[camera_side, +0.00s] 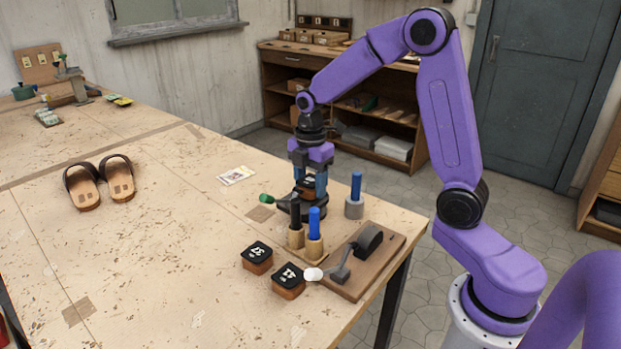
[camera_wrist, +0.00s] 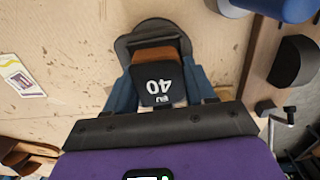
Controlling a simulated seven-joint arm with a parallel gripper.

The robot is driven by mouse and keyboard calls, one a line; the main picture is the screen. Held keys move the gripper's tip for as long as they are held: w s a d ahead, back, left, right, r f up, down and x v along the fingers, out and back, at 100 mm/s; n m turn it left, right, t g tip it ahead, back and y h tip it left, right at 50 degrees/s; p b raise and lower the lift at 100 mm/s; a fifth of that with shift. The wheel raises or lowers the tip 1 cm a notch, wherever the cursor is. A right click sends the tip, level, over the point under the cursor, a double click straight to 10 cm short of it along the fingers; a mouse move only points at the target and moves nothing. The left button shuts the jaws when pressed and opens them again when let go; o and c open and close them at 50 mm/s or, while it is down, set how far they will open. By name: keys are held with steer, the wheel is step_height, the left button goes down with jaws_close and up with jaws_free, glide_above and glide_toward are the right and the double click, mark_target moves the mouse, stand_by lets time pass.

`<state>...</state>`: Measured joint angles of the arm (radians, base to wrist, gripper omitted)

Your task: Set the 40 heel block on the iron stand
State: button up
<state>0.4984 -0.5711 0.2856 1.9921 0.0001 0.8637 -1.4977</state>
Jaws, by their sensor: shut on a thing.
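The 40 heel block (camera_wrist: 158,82) has a black top marked 40 over a brown body. My gripper (camera_side: 308,187) is shut on it, with a blue finger on each side. The block (camera_side: 309,182) is upright. Directly under it is the dark iron stand (camera_side: 283,205), whose rounded top plate shows past the block in the wrist view (camera_wrist: 152,27). I cannot tell whether the block touches the plate, as the fingers and nearby tools hide the contact.
Two blue-handled tools (camera_side: 315,221) (camera_side: 356,188) and a black-handled tool (camera_side: 295,215) stand close by. Blocks 37 (camera_side: 257,258) and 41 (camera_side: 288,281) lie nearer the front. A wooden board (camera_side: 386,262) carries dark metal parts. Sandals (camera_side: 100,182) lie left; the table between is mostly clear.

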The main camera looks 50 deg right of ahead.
steer(key=shift+f, duration=0.2)
stand_by(0.6)
steer(key=o, duration=1.4)
steer(key=shift+r, duration=0.15)
steer(key=shift+r, duration=3.35)
steer(key=s+a+f+m, duration=0.1)
steer(key=s+a, duration=0.2)
steer(key=s, duration=0.6)
steer(key=s+a+f+m, duration=0.1)
steer(key=s+a+m, duration=0.1)
steer(key=s, duration=0.8)
steer(key=s+a+f+m, duration=0.1)
steer(key=s+a, duration=0.3)
steer(key=s, duration=0.5)
steer(key=shift+s+a+f+m, duration=0.15)
steer(key=shift+f+m, duration=0.1)
steer(key=shift+m, duration=0.45)
